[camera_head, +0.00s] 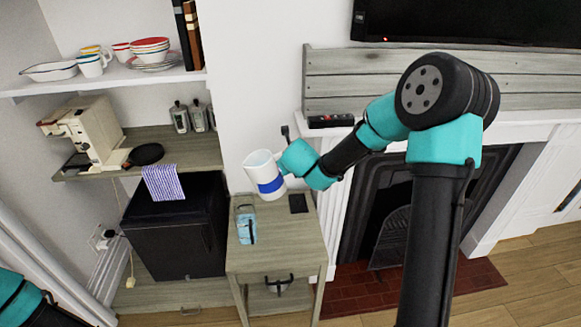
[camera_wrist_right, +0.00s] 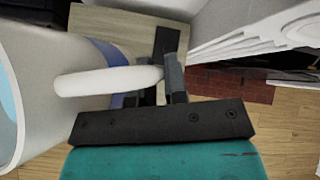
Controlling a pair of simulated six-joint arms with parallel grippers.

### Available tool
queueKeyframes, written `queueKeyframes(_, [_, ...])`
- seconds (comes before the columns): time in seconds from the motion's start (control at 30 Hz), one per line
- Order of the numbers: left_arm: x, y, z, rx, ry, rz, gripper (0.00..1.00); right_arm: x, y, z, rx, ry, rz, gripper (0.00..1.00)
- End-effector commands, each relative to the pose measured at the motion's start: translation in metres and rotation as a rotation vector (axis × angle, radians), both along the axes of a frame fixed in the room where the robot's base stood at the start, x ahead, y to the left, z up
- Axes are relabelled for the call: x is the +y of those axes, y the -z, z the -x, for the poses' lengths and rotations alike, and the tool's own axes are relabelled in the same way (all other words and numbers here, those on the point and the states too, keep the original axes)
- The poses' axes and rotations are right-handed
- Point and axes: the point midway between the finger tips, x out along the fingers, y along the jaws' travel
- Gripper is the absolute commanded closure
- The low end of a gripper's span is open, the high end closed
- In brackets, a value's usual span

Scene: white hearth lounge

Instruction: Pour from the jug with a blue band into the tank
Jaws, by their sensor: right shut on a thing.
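The white jug with a blue band (camera_head: 270,186) is held in the air above the small wooden table. It leans slightly, with its mouth toward the upper left. My right gripper (camera_head: 286,168) is at its right side. In the right wrist view the jug (camera_wrist_right: 35,75) fills the left side, and the right gripper (camera_wrist_right: 160,88) is shut on its white handle. Light blue shows inside its mouth there. A small light-blue container (camera_head: 246,226), seemingly the tank, stands on the table below and left of the jug. My left gripper is out of view.
The small table (camera_head: 285,245) also bears a flat dark item (camera_head: 298,203). A coffee machine (camera_head: 92,130) and a dark pan (camera_head: 146,154) are on the left shelf, above a black cabinet (camera_head: 175,235). The fireplace (camera_head: 390,220) is at the right.

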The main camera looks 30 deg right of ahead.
Motion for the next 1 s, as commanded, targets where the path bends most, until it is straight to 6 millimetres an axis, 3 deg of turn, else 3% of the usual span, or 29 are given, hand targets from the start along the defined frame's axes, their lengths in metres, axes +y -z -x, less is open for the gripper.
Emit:
queueKeyframes(0.4, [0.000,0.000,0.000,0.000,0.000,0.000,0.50,-0.003,-0.011,0.000,0.006,0.001,0.085,1.00])
queueKeyframes(1.0, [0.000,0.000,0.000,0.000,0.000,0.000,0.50,-0.004,0.004,0.000,0.011,0.001,0.118,1.00])
